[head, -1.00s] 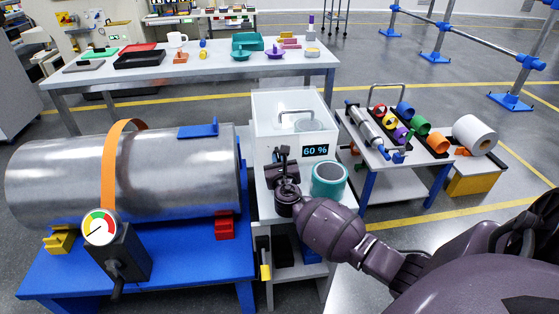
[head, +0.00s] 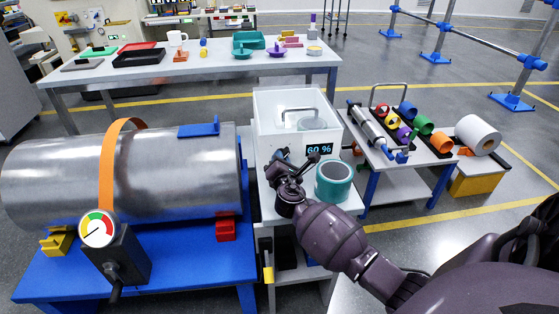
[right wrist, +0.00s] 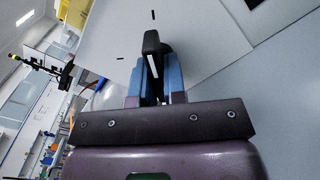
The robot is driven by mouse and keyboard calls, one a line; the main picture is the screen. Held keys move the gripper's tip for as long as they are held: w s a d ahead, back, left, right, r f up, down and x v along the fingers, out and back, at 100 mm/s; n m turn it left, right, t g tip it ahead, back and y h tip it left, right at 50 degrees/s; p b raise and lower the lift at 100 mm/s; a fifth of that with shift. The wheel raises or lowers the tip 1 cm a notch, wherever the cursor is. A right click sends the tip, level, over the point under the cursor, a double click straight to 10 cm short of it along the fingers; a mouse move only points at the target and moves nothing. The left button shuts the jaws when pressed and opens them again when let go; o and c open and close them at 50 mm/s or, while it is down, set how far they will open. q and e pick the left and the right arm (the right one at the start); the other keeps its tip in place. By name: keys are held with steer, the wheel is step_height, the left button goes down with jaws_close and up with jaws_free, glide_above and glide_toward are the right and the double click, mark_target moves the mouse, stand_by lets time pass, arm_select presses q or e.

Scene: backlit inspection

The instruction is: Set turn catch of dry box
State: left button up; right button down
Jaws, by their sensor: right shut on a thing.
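The turn catch (right wrist: 151,42) is a small black piece with a white stripe in front of that panel. My right gripper (right wrist: 154,78) is shut on it, with blue pads on both sides. In the head view, my right gripper (head: 292,168) is at the box's lower front and partly hides the catch. My left gripper is out of view.
A teal roll (head: 333,182) stands close beside my right gripper. A large metal cylinder (head: 60,175) with an orange strap and gauge lies on a blue stand to the left. A small table (head: 400,160) with coloured rolls stands to the right. A long table (head: 220,70) is behind.

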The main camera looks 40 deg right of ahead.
steer(key=shift+m, duration=0.7)
steer(key=c, duration=1.2)
jaws_free()
steer(key=shift+s+a, duration=0.2)
steer(key=shift+s, duration=0.05)
steer(key=p+v, duration=0.1)
steer(key=v, duration=0.9)
steer(key=shift+a, duration=0.1)
